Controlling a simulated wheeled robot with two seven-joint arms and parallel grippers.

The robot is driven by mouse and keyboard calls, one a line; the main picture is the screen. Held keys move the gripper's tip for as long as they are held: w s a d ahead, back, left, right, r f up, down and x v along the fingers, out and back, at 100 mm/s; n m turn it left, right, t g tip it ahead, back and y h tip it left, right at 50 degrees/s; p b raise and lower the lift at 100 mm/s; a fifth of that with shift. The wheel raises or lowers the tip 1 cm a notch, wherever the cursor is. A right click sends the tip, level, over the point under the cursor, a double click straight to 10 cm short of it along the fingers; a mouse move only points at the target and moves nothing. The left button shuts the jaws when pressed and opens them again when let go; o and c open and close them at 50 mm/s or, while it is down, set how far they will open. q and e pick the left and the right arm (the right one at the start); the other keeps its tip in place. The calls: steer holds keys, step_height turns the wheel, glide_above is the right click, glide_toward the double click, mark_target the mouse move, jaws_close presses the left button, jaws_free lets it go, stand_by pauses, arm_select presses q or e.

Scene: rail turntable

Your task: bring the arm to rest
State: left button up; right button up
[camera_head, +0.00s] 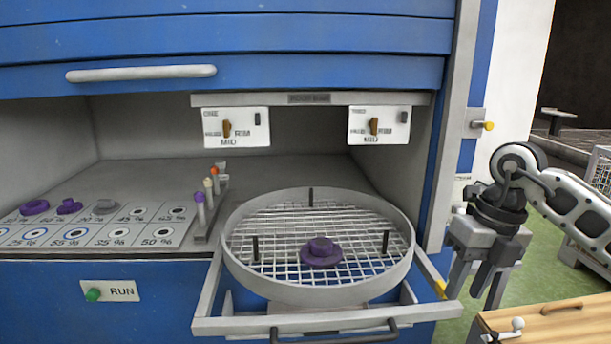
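My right gripper (478,290) hangs at the right, fingers pointing down and apart, with nothing visible between them. It is to the right of the round turntable basket (235,235), clear of its rim, and above the level of the wooden box. My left gripper does not show. The turntable has a grey rim, a wire mesh floor and several black upright pins. A purple knobbed piece (321,255) sits on the mesh near the front middle. The turntable stands on a pulled-out drawer frame (240,326).
A blue cabinet (250,30) has a white handle bar (140,73). A percent-marked panel (100,225) holds purple and grey pieces. A small rack (208,215) holds coloured-top sticks. A green RUN button (93,295) is at lower left. A wooden box (560,322) stands front right.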

steer(key=s+a+f+n+g+y, duration=0.1)
steer(key=s+a+f+y, duration=0.2)
steer(key=a, duration=0.5)
steer(key=s+a+f+n+g+y, duration=0.1)
steer(key=s+a+f+y, duration=0.1)
steer(key=a+y, duration=0.45)
steer(key=s+a+r+m+t+y, duration=0.35)
steer(key=a+m+y, duration=0.25)
steer(key=a+y, duration=0.3)
steer(key=w+d+f+m+t+h, duration=0.1)
steer(key=d+f+m+t+h, duration=0.3)
steer(key=f+m+t+h, duration=0.55)
steer(key=w+d+f+m+t+h, duration=0.15)
steer(key=d+m+t+h, duration=0.35)
steer(key=m, duration=1)
steer(key=s+d+f+m+g+h, duration=0.1)
steer(key=s+d+f+m+g, duration=0.1)
steer(key=s+f, duration=0.4)
steer(key=s+d+f+m+g+h, duration=0.1)
steer(key=s+f+m+g, duration=0.2)
steer(key=s+f+m, duration=0.2)
step_height(320, 180, down, 4)
steer(key=shift+s+d+r+h, duration=0.1)
steer(key=shift+s+d+h, duration=0.3)
steer(key=shift+s, duration=0.45)
